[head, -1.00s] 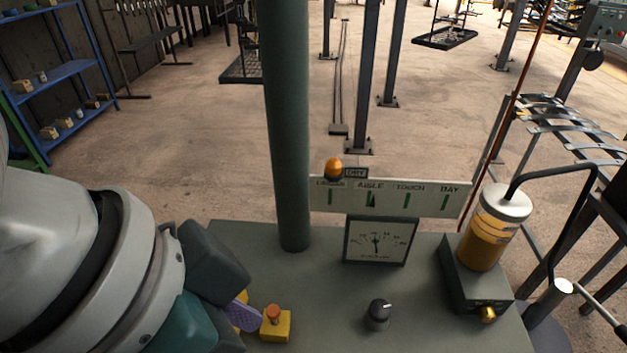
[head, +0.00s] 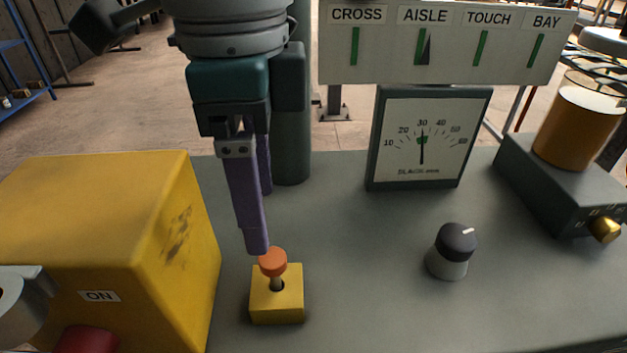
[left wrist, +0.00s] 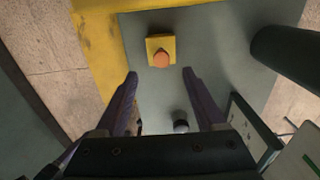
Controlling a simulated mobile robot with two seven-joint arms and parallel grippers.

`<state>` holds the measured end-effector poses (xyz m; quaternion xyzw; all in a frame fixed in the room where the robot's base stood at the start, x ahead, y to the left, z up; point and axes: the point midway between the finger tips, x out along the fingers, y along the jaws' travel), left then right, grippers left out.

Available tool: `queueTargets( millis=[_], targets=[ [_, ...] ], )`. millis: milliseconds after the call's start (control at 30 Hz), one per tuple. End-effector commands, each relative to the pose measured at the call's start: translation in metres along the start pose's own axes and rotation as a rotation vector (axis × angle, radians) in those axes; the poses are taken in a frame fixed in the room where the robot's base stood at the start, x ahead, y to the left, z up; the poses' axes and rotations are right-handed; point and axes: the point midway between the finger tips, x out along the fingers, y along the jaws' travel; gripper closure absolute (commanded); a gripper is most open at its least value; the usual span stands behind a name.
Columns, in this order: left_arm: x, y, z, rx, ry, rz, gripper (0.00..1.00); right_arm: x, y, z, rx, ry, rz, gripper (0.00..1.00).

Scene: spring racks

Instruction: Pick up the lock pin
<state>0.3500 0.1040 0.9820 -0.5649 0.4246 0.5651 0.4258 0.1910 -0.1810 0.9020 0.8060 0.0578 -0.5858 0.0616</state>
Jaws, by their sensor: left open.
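The lock pin (head: 273,262) has an orange round head on a thin metal shank. It stands in a hole in a small yellow block (head: 278,308) on the grey bench top. My left gripper (head: 262,222) has purple fingers pointing down, above and behind the pin in the head view. The near fingertip looks close to the pin head; I cannot tell whether they touch. In the left wrist view the gripper (left wrist: 160,73) is open and empty, with the orange head (left wrist: 161,60) lined up between the fingertips and just beyond them. My right gripper is not in view.
A large yellow box (head: 110,230) marked ON stands left of the block. A black knob (head: 455,250), a dial gauge (head: 425,138) and an amber cylinder (head: 580,125) stand to the right. A green post (head: 292,130) rises behind the gripper. Bench between block and knob is clear.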

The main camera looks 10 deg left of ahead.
Motion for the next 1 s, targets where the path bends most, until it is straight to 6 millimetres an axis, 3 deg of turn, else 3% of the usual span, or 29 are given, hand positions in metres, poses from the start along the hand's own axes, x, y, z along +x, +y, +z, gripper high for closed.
queueTargets(
  millis=[100,367,600,933,1000],
  targets=[
    [0.020,0.001,0.001,0.001,-0.004,0.004,0.29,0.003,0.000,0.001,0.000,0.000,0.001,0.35],
    [0.047,-0.001,0.000,-0.001,-0.002,0.002,0.29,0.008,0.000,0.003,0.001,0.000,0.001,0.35],
    [0.084,-0.003,-0.002,0.001,-0.002,0.002,0.29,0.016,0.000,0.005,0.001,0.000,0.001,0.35],
    [0.092,-0.004,-0.002,0.001,0.000,-0.001,0.29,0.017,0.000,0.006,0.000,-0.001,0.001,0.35],
    [0.092,-0.004,-0.002,0.001,0.000,-0.001,0.35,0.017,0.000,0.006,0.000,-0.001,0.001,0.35]
  ],
)
